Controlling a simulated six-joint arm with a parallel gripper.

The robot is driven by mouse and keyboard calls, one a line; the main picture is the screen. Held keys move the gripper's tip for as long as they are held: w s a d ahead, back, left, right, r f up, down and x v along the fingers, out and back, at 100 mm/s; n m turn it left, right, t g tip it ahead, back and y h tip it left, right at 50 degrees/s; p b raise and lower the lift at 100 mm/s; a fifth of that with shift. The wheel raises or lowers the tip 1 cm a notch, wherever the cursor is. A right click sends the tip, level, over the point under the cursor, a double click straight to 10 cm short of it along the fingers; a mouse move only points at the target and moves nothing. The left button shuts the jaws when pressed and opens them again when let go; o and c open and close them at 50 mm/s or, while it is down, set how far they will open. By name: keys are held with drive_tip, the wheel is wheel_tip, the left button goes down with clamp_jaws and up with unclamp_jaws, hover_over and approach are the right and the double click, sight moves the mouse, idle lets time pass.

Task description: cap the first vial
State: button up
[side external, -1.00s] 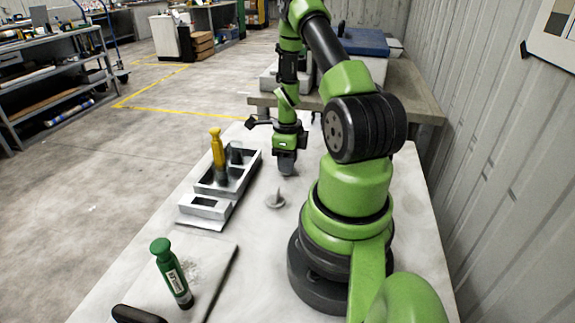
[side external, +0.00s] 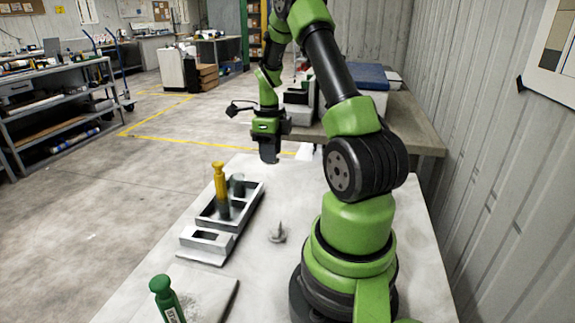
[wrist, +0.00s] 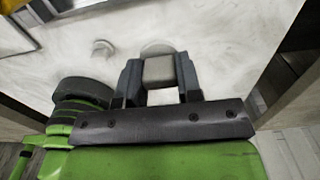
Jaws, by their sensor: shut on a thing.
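My gripper (side external: 269,155) is raised above the far part of the white table, beyond the rack and clear of it. In the wrist view its fingers (wrist: 160,72) are shut on a small grey block-like piece, probably a cap (wrist: 159,70). In the side view that piece cannot be made out clearly. A vial with a yellow top (side external: 220,184) stands upright in the grey rack (side external: 249,207). A greyish-green vial (side external: 238,186) without a coloured top stands beside it. A green-topped tube (side external: 165,297) is at the lower left, partly cut off.
A grey block with a slot (side external: 207,245) adjoins the rack's near end. A wooden bench (side external: 425,143) with boxes stands behind. The table around the cone is clear.

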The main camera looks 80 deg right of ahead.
drive_tip(key=w+a+r, duration=0.2)
drive_tip(key=w+r, duration=0.1)
drive_tip(key=w, duration=0.6)
drive_tip(key=shift+s+d+f, duration=0.1)
drive_tip(key=shift+d+f, duration=0.05)
drive_tip(key=shift+f, duration=1.55)
drive_tip(key=shift+s+d+f, duration=0.1)
drive_tip(key=shift+f, duration=1.55)
drive_tip(key=shift+f, duration=0.2)
drive_tip(key=o, duration=1.5)
drive_tip(key=shift+c, duration=0.2)
drive_tip(key=shift+r, duration=0.1)
wheel_tip(320, 180, up, 7)
